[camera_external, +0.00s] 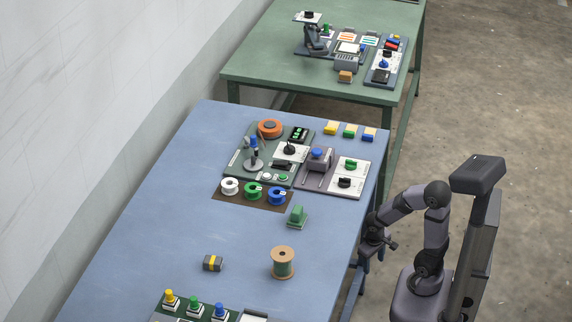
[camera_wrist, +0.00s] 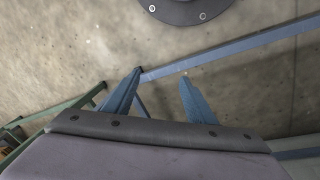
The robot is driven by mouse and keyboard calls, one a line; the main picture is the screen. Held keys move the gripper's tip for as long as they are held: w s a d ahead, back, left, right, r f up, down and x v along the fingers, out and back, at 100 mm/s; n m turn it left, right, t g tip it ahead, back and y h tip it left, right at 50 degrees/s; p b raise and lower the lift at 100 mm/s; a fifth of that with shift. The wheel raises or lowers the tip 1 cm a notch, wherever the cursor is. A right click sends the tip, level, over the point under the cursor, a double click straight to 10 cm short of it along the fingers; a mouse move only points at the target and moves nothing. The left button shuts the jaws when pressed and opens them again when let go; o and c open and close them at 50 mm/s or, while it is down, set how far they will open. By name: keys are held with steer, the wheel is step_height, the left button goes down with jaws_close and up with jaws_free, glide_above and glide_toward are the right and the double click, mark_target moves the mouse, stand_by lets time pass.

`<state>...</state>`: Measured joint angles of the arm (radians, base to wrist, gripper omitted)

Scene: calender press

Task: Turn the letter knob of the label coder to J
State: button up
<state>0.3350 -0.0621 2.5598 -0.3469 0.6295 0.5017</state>
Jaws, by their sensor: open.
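My gripper (camera_external: 371,257) hangs beside the right edge of the blue table, low and apart from every knob. Its two blue fingers (camera_wrist: 160,92) are spread with nothing between them in the wrist view, which faces the floor. On the blue table, a white panel carries a green knob (camera_external: 351,164) and a black knob (camera_external: 344,182). A black dial (camera_external: 290,149) sits on another white plate to their left. The letters are too small to read, so I cannot tell which one is the label coder's letter knob or where it points.
On the blue table (camera_external: 160,215) stand a spool (camera_external: 283,262), a green block (camera_external: 297,215), a yellow-striped block (camera_external: 212,263) and white, green and blue rolls (camera_external: 253,191). A green table (camera_external: 270,65) with more devices stands behind. The blue table's left part is mostly clear.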

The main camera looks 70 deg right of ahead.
steer(key=s+d+r+m+h+p, duration=0.1)
steer(key=s+d+r+m+p, duration=0.35)
steer(key=d+r+p, duration=0.35)
step_height(320, 180, up, 41)
steer(key=n+y+p, duration=0.3)
steer(key=n+p, duration=0.8)
steer(key=p, duration=2.4)
glide_above(345, 178)
steer(key=shift+f, duration=0.2)
steer(key=shift+f+p, duration=0.7)
steer(key=shift+f, duration=2.95)
steer(key=c, duration=1.1)
